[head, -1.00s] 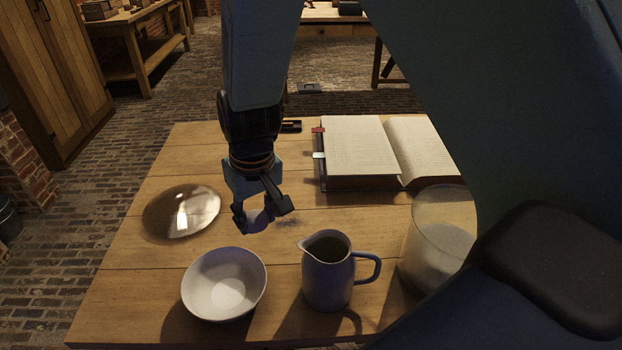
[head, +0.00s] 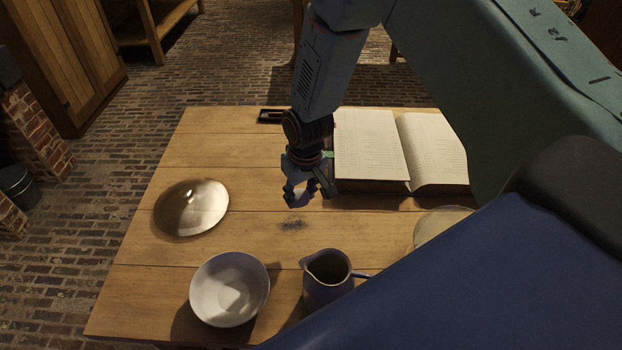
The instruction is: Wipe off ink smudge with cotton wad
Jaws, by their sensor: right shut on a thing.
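The ink smudge (head: 293,225) is a faint dark patch on the wooden table (head: 245,150), near its middle. My right gripper (head: 308,200) points down, just beyond the smudge and a little to its right. It is shut on a pale cotton wad (head: 302,195), which shows between the fingers. The wad seems to be above the table, apart from the smudge; its exact height is hard to tell. My left gripper is not in view.
An open book (head: 370,148) lies right of the gripper. A shiny round dish (head: 200,205) is at left. A white bowl (head: 230,290) and a jug (head: 325,285) stand in front. A glass jar (head: 435,222) is partly hidden by my arm. A small dark object (head: 270,116) lies at the back.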

